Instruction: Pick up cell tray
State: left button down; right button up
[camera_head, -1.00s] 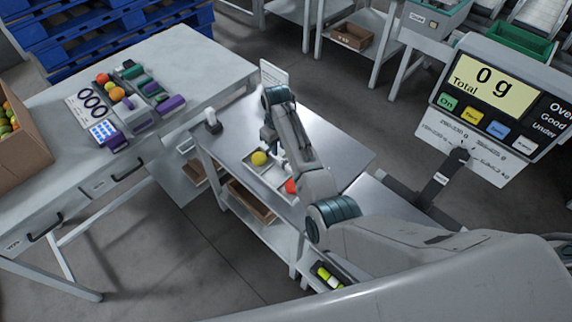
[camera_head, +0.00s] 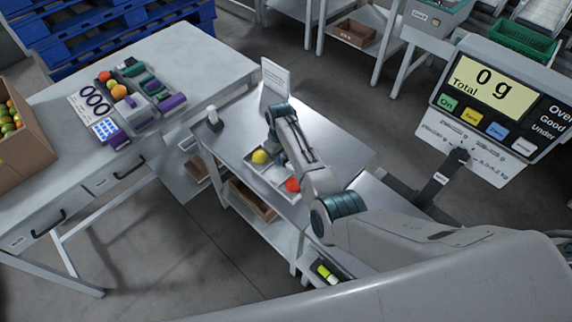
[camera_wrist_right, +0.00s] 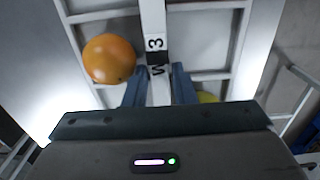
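The cell tray (camera_head: 278,184) is a pale, shallow tray on the metal bench in the head view. It holds a yellow tomato (camera_head: 260,157) and a red-orange tomato (camera_head: 292,185) in separate cells. In the right wrist view a white bar marked "3" (camera_wrist_right: 153,22) crosses the tray; the orange tomato (camera_wrist_right: 109,58) lies left of it, and the yellow one (camera_wrist_right: 208,97) is mostly hidden at right. My right gripper (camera_wrist_right: 160,75) has a finger on each side of the bar, very close to it; whether they press on it is unclear. My left gripper is out of view.
The metal bench (camera_head: 330,150) carries an upright white card (camera_head: 275,76) and a small white dispenser (camera_head: 213,117). A white table (camera_head: 190,60) with tomatoes and tools stands left. A scale display (camera_head: 490,92) reads 0 g at right.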

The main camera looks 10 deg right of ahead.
aim_at(282, 157)
jog(key=shift+f, duration=0.2)
jog(key=shift+c, duration=0.3)
grip_shut()
jog(key=shift+r, duration=0.1)
notch_tip(282, 157, up, 10)
jog(key=shift+r+b, duration=0.15)
jog(key=shift+b, duration=0.3)
jog(key=shift+d, duration=0.1)
